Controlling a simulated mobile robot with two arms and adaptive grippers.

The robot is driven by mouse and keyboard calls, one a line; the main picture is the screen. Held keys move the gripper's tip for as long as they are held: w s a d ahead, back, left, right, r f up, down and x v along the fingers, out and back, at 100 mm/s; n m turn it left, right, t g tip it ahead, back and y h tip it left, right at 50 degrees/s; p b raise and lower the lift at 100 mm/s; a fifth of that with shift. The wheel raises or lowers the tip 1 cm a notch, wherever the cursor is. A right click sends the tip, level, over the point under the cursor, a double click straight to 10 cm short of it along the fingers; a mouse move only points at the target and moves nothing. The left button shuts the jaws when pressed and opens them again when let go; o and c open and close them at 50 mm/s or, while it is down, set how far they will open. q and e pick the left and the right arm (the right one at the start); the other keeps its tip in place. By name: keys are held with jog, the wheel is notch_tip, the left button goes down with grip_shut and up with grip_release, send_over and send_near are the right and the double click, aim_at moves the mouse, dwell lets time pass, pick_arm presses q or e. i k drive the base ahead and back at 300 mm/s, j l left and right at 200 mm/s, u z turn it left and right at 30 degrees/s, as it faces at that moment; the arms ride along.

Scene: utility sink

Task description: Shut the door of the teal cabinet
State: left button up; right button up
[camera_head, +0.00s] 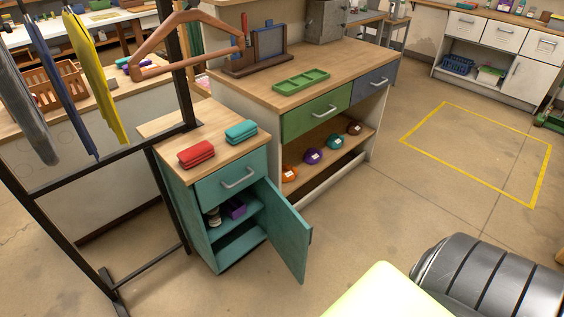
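The small teal cabinet (198,222) stands left of centre, against the end of a larger workbench. Its door (287,232) is open, hinged at the right side and swung out toward me. A small tab (309,236) sticks out at the door's free edge. The drawer (231,178) above the door opening is shut and has a silver bar handle. Inside, a purple box (234,208) and a small light-and-dark item (213,216) sit on the upper shelf. Neither of my grippers is in view.
A red case (196,154) and a teal case (241,131) lie on the cabinet top. A dark metal rack (186,100) with hanging cloths stands close on the left. The workbench (350,53) stands behind.

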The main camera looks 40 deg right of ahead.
aim_at(290, 235)
jog(key=l+u, duration=0.15)
jog(key=l, duration=0.6)
jog(key=l+u, duration=0.1)
jog(key=l, duration=0.65)
jog(key=l+u, duration=0.15)
jog(key=l, duration=0.6)
jog(key=k+l+u, duration=0.1)
jog(key=l, duration=0.65)
jog(key=k+l+u, duration=0.15)
jog(key=l, duration=0.6)
